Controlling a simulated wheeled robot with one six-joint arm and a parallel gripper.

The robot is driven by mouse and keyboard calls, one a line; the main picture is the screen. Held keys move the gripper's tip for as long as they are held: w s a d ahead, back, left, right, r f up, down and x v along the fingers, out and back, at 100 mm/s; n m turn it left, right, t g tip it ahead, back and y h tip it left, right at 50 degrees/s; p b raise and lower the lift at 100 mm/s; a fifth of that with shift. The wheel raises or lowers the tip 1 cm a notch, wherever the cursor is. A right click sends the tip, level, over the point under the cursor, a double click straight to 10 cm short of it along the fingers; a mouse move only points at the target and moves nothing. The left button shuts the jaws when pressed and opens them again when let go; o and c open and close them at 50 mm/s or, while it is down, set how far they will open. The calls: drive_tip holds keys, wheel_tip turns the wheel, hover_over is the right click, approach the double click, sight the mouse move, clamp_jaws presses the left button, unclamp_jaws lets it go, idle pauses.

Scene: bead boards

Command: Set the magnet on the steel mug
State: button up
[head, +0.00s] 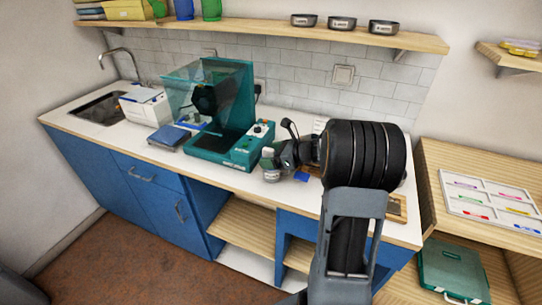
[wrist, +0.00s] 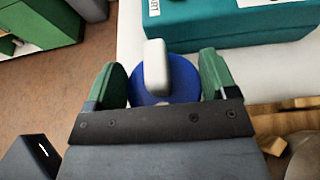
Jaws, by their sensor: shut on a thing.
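My gripper (wrist: 162,88) has green fingers and is shut on a round blue thing with a pale upright block on it, which looks like the magnet (wrist: 182,84). In the head view my gripper (head: 270,160) is over the front part of the white counter, just right of the teal machine. A small pale grey, cup-like thing (head: 271,175) shows right under the fingers there; it may be the steel mug, but I cannot tell for sure. Whether the held thing touches it is hidden.
The teal machine (head: 222,147) with a clear hood stands left of my gripper, close by. A small blue item (head: 302,176) lies to the right. A wooden tray (head: 397,208) is partly behind my arm. The counter's front edge is near.

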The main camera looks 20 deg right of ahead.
drive_tip(key=shift+f, duration=0.1)
idle(0.3)
drive_tip(key=o, duration=1)
drive_tip(key=shift+c, duration=0.2)
drive_tip(key=v, duration=1.4)
drive_tip(key=shift+a, duration=0.1)
